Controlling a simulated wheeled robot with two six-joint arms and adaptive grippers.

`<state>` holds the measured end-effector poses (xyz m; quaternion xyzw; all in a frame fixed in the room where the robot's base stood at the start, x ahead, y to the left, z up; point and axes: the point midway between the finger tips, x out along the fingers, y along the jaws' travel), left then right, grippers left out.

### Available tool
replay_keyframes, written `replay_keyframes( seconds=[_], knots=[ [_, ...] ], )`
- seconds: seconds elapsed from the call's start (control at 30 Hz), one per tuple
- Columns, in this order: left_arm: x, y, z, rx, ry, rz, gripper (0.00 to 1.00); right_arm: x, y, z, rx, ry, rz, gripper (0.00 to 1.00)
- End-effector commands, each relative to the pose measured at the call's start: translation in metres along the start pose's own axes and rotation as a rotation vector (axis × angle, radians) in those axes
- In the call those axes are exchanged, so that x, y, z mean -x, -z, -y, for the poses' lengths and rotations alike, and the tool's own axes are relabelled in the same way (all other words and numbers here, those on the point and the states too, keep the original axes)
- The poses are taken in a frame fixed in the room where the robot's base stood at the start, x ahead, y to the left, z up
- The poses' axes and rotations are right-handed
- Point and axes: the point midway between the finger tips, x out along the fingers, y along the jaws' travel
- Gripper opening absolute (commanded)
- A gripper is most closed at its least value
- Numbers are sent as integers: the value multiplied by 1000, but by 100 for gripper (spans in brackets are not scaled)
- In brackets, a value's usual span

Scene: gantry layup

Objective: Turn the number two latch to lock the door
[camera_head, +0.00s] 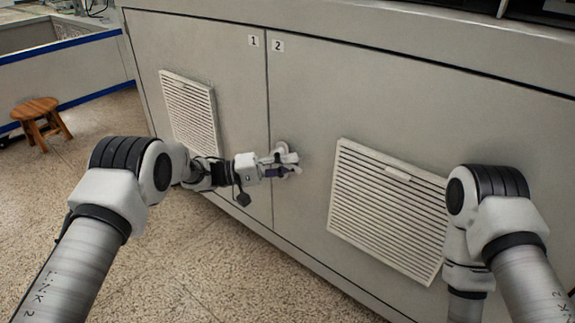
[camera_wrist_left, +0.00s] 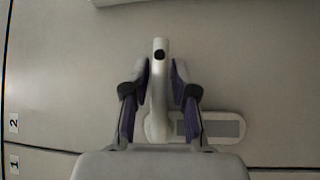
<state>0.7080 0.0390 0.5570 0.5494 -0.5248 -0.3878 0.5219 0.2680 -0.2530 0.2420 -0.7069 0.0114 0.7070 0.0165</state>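The number two latch (camera_head: 281,147) sits on the door marked 2, close to the seam with door 1. In the left wrist view its pale lever handle (camera_wrist_left: 159,85) stands out across its oblong plate (camera_wrist_left: 236,128). In the head view the lever appears roughly level, partly hidden by my gripper. My left gripper (camera_head: 290,164) is at the latch. Its purple-padded fingers (camera_wrist_left: 161,75) lie on either side of the handle, with narrow gaps showing in the wrist view, so it looks partly open around it. My right gripper is not in view; only its arm shows.
Door 1 (camera_head: 235,70) and door 2 (camera_head: 400,110) look flush and closed. Louvred vents (camera_head: 190,112) and (camera_head: 385,205) are on the doors. A wooden stool (camera_head: 37,108) stands at far left. The speckled floor in front is clear.

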Motion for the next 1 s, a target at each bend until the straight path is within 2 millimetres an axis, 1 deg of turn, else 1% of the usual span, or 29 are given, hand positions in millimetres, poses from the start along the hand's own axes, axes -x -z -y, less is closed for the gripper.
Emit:
replay_keyframes(
  seconds=[0.3,0.47,0.67,1.0],
  knots=[
    [0,0,0,-2,2,1,0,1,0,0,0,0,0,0],
    [0,0,0,-19,22,6,0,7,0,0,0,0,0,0],
    [1,0,2,-80,84,23,0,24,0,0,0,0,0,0],
    [4,0,12,-254,255,73,0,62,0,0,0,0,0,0]
  ],
)
